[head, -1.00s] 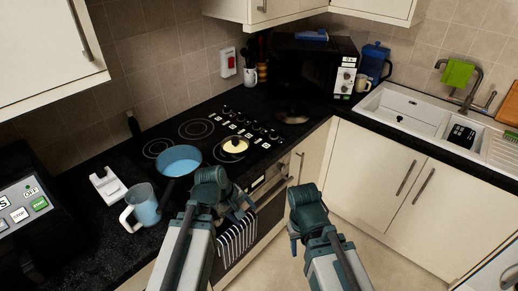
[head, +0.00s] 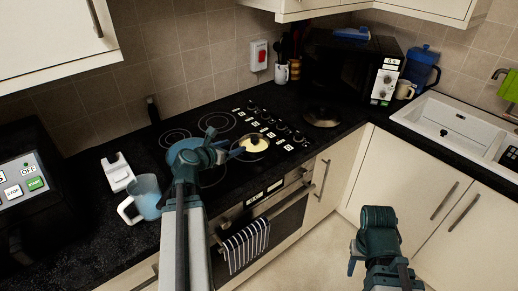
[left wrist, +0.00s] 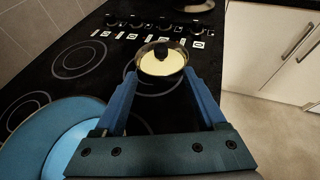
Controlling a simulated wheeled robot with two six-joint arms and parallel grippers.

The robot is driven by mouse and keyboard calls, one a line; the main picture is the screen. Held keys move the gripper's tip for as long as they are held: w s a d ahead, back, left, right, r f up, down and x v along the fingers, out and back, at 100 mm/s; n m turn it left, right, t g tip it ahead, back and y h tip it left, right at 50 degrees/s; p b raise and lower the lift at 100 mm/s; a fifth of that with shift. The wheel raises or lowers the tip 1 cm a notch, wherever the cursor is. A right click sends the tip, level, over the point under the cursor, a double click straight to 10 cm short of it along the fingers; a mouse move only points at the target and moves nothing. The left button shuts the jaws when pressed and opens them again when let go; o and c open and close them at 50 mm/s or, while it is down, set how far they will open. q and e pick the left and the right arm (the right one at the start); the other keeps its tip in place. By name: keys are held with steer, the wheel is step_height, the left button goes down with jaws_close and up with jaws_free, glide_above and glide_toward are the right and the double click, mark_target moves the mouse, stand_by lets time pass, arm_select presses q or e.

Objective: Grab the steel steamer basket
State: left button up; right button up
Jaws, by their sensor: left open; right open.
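A small round steel vessel (head: 254,144) with a pale yellow top stands on the black hob; it seems to be the steamer basket. In the left wrist view it (left wrist: 161,66) shows a black knob in its middle. My left gripper (head: 226,142) is open and empty just left of it in the head view. In the left wrist view the vessel appears between and beyond the two fingertips (left wrist: 160,78); no contact is visible. My right gripper (head: 370,232) is open and empty, in front of the cupboards at lower right.
A blue pan (left wrist: 40,135) lies close beneath my left gripper, partly hidden in the head view. A blue mug (head: 147,196) and white holder (head: 117,172) stand left. A dark round item (head: 322,117) lies near the microwave (head: 350,72). The worktop between hob and sink (head: 470,118) is mostly clear.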

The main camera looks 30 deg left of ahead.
arm_select(q)
steer(key=b, duration=0.3)
glide_toward(252, 140)
steer(key=x, duration=0.4)
steer(key=shift+w+r, duration=0.1)
steer(key=shift+r, duration=0.05)
steer(key=b+x, duration=0.2)
steer(key=x, duration=0.3)
steer(key=shift+w+f, duration=0.1)
steer(key=shift+f, duration=0.15)
steer(key=shift+r, duration=0.1)
jaws_close()
stand_by(0.8)
